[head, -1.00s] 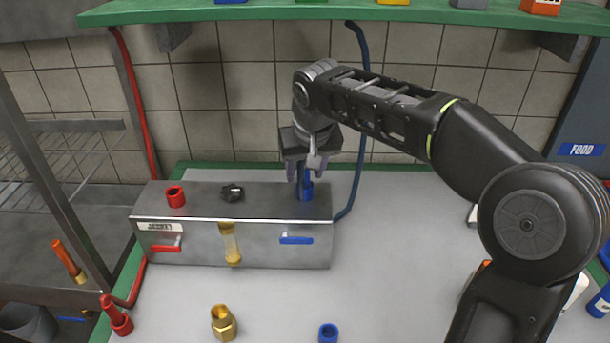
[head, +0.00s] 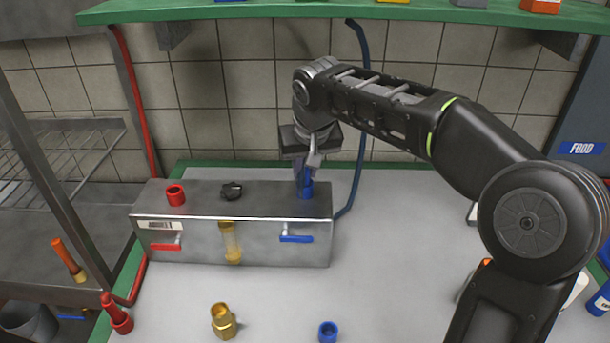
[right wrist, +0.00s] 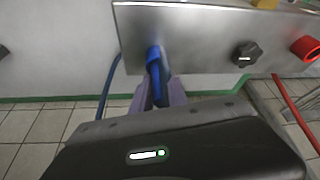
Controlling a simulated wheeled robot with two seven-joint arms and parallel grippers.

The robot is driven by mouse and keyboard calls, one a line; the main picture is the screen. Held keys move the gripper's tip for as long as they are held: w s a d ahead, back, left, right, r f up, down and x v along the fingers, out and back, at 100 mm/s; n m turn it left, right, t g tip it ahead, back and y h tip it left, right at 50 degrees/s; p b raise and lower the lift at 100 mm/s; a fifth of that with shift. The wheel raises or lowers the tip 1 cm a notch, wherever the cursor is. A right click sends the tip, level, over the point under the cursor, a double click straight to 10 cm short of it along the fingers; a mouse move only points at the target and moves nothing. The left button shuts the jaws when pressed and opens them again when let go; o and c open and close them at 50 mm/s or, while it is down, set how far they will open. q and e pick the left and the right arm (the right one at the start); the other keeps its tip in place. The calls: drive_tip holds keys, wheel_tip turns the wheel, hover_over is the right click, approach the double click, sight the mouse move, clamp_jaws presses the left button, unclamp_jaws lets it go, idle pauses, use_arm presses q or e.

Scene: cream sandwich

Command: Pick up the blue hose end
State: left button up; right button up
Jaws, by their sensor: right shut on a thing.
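A steel box (head: 200,205) stands on the worktop. My right gripper (head: 305,172) points down over a blue fitting (head: 305,190) at the box's right end. In the right wrist view, the fingers (right wrist: 162,93) are shut on the blue hose end (right wrist: 162,82), which lines up with the blue fitting (right wrist: 153,54) on the box. I cannot tell whether the hose end is seated in the fitting or just above it. The fingers hide part of the hose end. My left gripper is not in view.
The box also has a red fitting (head: 175,195), a black knob (head: 232,190) and red and blue levers. A brass fitting (head: 223,321), a blue ring-like part (head: 328,332) and a red fitting (head: 117,315) lie in front. A green shelf (head: 300,14) hangs above.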

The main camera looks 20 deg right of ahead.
clamp_jaws()
drive_tip(key=shift+r, duration=0.1)
wheel_tip(320, 180, up, 10)
drive_tip(key=shift+f, duration=0.1)
idle(0.4)
idle(0.6)
